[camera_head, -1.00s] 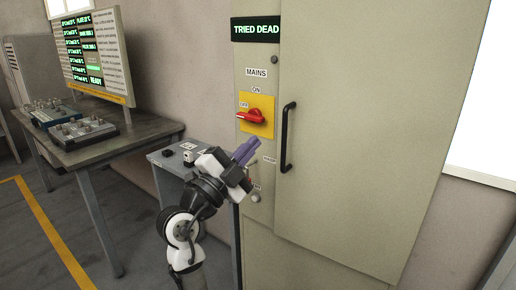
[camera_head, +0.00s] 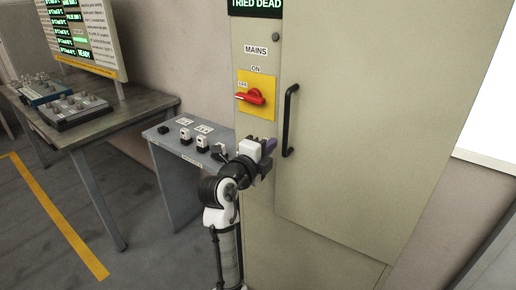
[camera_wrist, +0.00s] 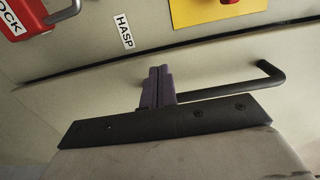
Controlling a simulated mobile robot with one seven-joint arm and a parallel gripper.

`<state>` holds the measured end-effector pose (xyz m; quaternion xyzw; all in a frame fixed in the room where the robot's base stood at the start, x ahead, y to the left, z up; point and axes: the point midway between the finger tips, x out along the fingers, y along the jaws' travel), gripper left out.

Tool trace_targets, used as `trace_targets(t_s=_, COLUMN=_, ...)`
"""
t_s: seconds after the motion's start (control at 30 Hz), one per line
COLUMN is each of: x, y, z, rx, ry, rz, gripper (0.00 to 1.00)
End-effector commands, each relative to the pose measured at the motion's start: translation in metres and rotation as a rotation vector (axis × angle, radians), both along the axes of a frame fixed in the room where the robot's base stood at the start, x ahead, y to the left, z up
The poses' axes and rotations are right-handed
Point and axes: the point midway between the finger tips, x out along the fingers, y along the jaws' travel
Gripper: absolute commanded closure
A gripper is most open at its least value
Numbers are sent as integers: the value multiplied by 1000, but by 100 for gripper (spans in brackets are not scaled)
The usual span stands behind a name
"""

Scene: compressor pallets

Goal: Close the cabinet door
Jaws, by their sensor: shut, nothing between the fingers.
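The cabinet door (camera_head: 350,130) is a large beige panel with a black bar handle (camera_head: 290,120) near its left edge. It looks flush or nearly flush with the cabinet front; a thin dark seam runs along its edge in the wrist view, and I cannot tell whether it is fully shut. My gripper (camera_head: 268,147) is shut and empty, its purple fingers left of the handle's lower end. In the wrist view, the fingers (camera_wrist: 157,86) are together in front of the door, with the handle (camera_wrist: 255,82) just right of them. Contact is unclear.
A red rotary switch (camera_head: 250,96) on a yellow plate sits left of the door. A grey bench (camera_head: 178,150) with small devices stands left of my arm. A red lock item (camera_wrist: 30,14) and a HASP label show in the wrist view.

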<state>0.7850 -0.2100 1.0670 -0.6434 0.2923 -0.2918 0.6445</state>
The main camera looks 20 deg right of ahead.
Motion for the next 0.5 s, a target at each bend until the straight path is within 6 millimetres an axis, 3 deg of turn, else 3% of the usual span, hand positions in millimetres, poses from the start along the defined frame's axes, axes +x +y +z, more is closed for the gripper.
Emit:
trace_targets(t_s=0.2, x=15, y=-17, z=2, rx=-1, ry=0, rz=-1, gripper=100)
trace_targets(t_s=0.5, x=18, y=-20, z=0, rx=-1, ry=-1, rz=0, gripper=100)
